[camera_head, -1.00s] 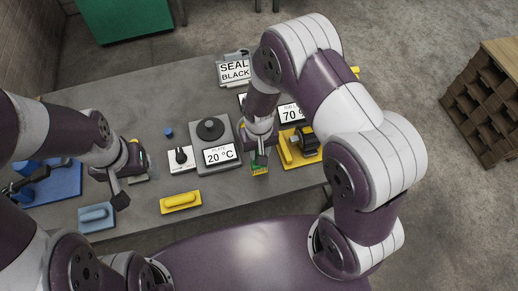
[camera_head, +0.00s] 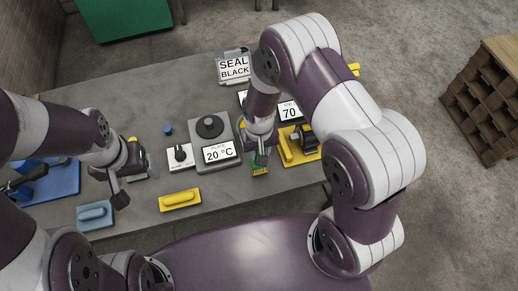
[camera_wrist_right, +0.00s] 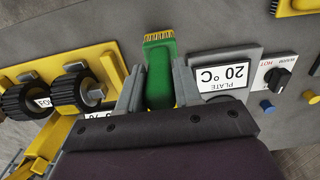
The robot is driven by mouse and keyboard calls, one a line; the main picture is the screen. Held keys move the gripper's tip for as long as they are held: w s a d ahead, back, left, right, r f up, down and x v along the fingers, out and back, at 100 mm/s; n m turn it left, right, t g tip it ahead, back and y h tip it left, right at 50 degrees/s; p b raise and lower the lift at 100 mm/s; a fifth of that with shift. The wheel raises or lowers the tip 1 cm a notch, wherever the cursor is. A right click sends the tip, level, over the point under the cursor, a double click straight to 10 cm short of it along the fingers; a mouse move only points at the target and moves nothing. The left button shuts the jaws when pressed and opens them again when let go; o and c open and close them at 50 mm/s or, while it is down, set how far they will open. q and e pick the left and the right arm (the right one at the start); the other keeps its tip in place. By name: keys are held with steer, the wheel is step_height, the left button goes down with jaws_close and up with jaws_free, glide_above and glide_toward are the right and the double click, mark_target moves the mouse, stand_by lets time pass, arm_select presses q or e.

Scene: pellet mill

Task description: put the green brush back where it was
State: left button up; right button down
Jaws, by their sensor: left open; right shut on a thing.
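The green brush (camera_head: 260,168) with yellow bristles shows under my right gripper (camera_head: 260,155) in the head view, between the plate unit and the yellow roller stand. In the right wrist view the brush (camera_wrist_right: 160,78) sits between the two grey fingers of my right gripper (camera_wrist_right: 158,88), which is shut on it. Its bristles point away from the gripper. I cannot tell whether the brush touches the table. My left gripper (camera_head: 128,184) is open at the left of the table, above and behind the light-blue float, and holds nothing that I can see.
The plate unit (camera_head: 213,140) reading 20 °C stands left of the brush. The yellow roller stand (camera_head: 287,151) is close on its right. A yellow float (camera_head: 180,199) and a light-blue float (camera_head: 95,215) lie near the front edge. Bare table (camera_head: 140,100) shows at the back left.

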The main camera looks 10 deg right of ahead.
steer(key=shift+f+b, duration=0.4)
steer(key=shift+f, duration=0.4)
jaws_free()
stand_by(0.5)
steer(key=shift+r+p, duration=3.8)
steer(key=shift+r, duration=0.75)
